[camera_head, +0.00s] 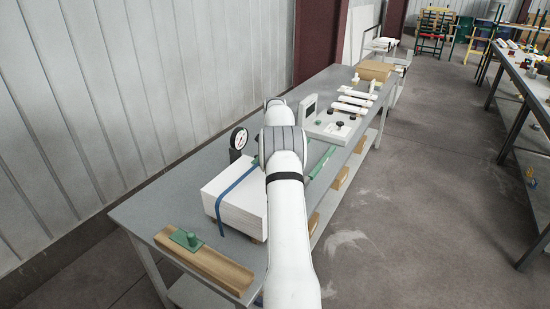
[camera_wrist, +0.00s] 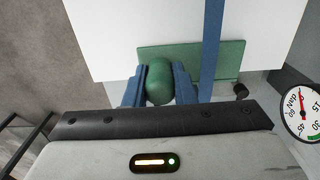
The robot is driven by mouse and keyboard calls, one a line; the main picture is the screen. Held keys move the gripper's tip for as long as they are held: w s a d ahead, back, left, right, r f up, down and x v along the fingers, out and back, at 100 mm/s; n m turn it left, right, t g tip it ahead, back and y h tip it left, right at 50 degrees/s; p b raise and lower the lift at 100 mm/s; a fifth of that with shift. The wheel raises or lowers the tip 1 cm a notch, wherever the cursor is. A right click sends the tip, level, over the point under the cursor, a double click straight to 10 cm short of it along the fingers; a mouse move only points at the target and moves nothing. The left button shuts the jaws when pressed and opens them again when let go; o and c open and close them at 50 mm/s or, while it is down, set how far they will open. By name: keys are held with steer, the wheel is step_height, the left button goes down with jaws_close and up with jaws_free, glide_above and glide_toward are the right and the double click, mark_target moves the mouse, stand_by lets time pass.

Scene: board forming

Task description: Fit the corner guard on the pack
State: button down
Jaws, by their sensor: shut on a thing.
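The pack (camera_head: 235,200) is a white stack of boards on the bench with a blue strap (camera_head: 222,205) around it. It also shows in the wrist view (camera_wrist: 110,35). A green corner guard (camera_wrist: 225,58) with a round knob lies along the pack's edge in the wrist view, and the blue strap (camera_wrist: 211,40) crosses over it. My gripper (camera_wrist: 159,72) is shut on the knob, with a blue finger on each side. I cannot tell whether the guard sits flush. In the head view my arm hides the gripper. Another green guard (camera_head: 187,240) rests on a wooden block.
A dial gauge (camera_head: 238,138) stands behind the pack, also close at right in the wrist view (camera_wrist: 302,117). The wooden block (camera_head: 205,262) lies at the bench's near end. A control box (camera_head: 330,124) and white bars (camera_head: 352,103) stand farther back. The wall borders the left side.

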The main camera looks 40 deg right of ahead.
steer(key=shift+f, duration=0.45)
stand_by(0.3)
steer(key=c, duration=0.8)
jaws_free()
steer(key=shift+r+b, duration=0.75)
steer(key=shift+r, duration=3.15)
